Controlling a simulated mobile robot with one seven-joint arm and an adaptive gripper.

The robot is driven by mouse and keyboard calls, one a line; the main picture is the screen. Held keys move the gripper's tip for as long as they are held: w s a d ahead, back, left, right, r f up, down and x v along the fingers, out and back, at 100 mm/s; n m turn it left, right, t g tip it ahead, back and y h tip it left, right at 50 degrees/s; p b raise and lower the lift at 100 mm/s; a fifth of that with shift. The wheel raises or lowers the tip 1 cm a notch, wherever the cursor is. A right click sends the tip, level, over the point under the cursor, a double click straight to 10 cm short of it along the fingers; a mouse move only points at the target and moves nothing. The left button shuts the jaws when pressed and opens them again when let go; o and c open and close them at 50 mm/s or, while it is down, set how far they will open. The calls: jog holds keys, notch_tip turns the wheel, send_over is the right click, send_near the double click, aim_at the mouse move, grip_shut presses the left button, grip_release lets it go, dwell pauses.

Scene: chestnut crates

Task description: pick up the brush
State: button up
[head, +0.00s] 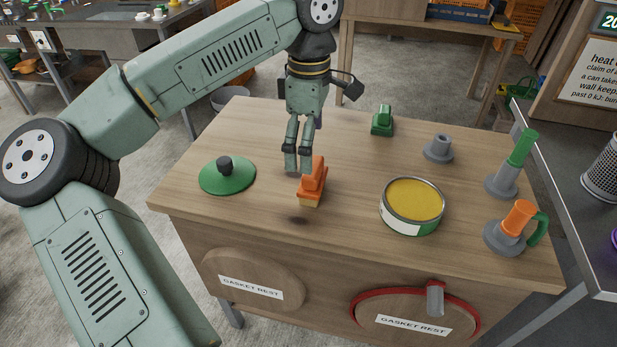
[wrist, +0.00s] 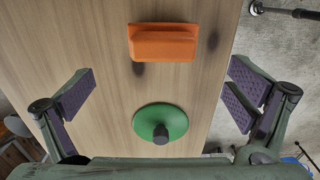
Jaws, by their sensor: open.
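An orange brush (head: 312,184) with a raised grip and a pale tan underside stands on the wooden table near its front middle. It also shows at the top of the wrist view (wrist: 163,43). My gripper (head: 297,162) points down above the table, just left of and behind the brush in the head view, partly overlapping its edge.
A green lid (head: 228,176) with a dark knob lies left of the brush. A yellow-filled can (head: 413,207) stands to the right. A green block (head: 382,121), a grey flanged piece (head: 438,149) and two handled pieces stand farther back and right. The table front (head: 246,287) bears round wooden discs.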

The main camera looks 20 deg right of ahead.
aim_at(313, 180)
notch_tip(313, 180, down, 3)
jog(key=shift+f, duration=0.2)
jog(key=shift+s+d+f+p, duration=0.15)
jog(key=shift+f+p, duration=0.2)
jog(key=shift+f, duration=0.55)
jog(key=shift+s+d+f+p, duration=0.1)
jog(key=shift+f+p, duration=0.25)
jog(key=shift+f, duration=0.55)
jog(key=shift+s+d+f+p, duration=0.15)
jog(key=shift+f+p, duration=0.2)
jog(key=shift+f, duration=0.55)
jog(key=shift+a, duration=0.1)
jog(key=shift+c, duration=0.3)
jog(key=c, duration=1.4)
jog(key=shift+o, duration=0.2)
jog(key=shift+r, duration=0.1)
